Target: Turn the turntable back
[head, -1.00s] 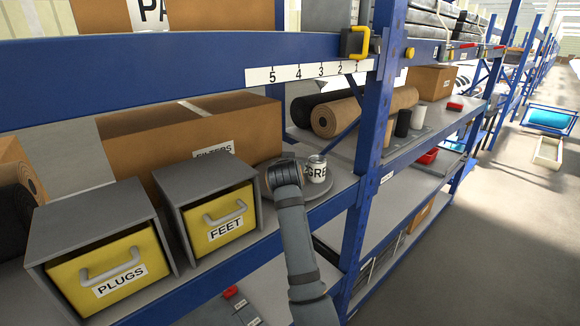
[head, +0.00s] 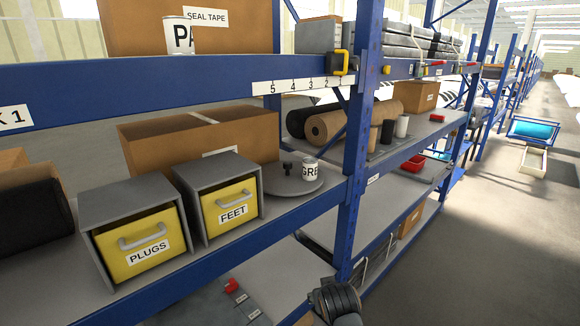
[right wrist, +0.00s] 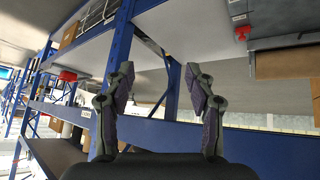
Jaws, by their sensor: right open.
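The turntable (head: 289,187) is a round grey disc on the middle shelf, right of the FEET box, in the head view. My right arm's dark wrist part shows low in the head view, in front of the shelf and well apart from the turntable. In the right wrist view my right gripper (right wrist: 160,68) is open, its fingers wide apart with nothing between them. My left gripper is not in view.
The grey PLUGS box (head: 133,226) and FEET box (head: 217,198) stand left of the turntable, a large carton (head: 200,150) behind. A blue rack post (head: 357,150) rises just right of the turntable. Rolls (head: 338,124) lie beyond it.

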